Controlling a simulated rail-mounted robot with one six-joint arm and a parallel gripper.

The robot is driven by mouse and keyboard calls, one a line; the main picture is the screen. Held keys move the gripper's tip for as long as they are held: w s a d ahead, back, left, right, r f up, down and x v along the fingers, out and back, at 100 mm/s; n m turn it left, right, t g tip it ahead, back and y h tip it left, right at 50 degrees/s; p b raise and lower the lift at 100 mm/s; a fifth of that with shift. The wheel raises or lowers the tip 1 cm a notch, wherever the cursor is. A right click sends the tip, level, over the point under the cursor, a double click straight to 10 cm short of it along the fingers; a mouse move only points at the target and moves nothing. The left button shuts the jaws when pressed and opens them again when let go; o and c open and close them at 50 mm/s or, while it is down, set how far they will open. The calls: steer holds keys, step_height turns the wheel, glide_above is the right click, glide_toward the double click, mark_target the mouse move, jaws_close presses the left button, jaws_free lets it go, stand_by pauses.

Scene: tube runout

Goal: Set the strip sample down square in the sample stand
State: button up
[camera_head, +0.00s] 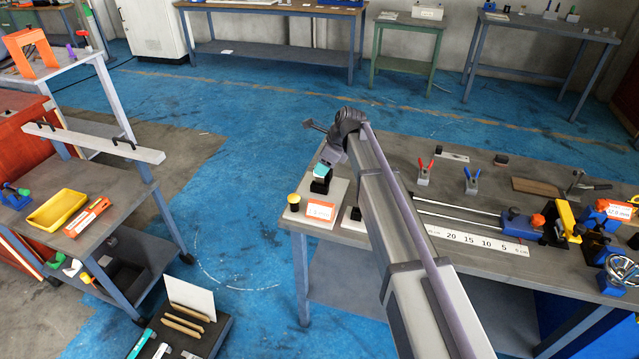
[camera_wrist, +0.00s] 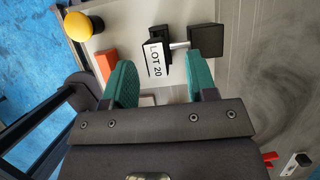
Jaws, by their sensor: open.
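In the wrist view, a white tag reading LOT 20 (camera_wrist: 155,57) stands against a black block (camera_wrist: 165,37) on a pale plate. A short bright metal piece (camera_wrist: 180,45) runs from there towards a second black block (camera_wrist: 207,40). I cannot tell which part is the strip sample or whether it sits square. My gripper (camera_wrist: 165,68) is open, its teal pads on either side of the LOT 20 tag, with visible room at the left pad. In the head view my gripper (camera_head: 320,170) is at the table's left end, just above a black block (camera_head: 320,186).
A yellow knob (camera_wrist: 83,26) and an orange tag (camera_wrist: 105,60) stand close to my left finger. On the table, a white ruler strip (camera_head: 480,241), metal rods (camera_head: 455,208) and red and blue clamps (camera_head: 471,180) lie to the right. The table's left edge is near.

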mark_target(320, 180)
steer(key=b+x, duration=0.4)
steer(key=x, duration=0.1)
steer(key=shift+s+d+b, duration=0.15)
steer(key=shift+b, duration=0.2)
steer(key=shift+a+f, duration=0.15)
steer(key=shift+a, duration=0.05)
steer(key=shift+r, duration=0.25)
jaws_close()
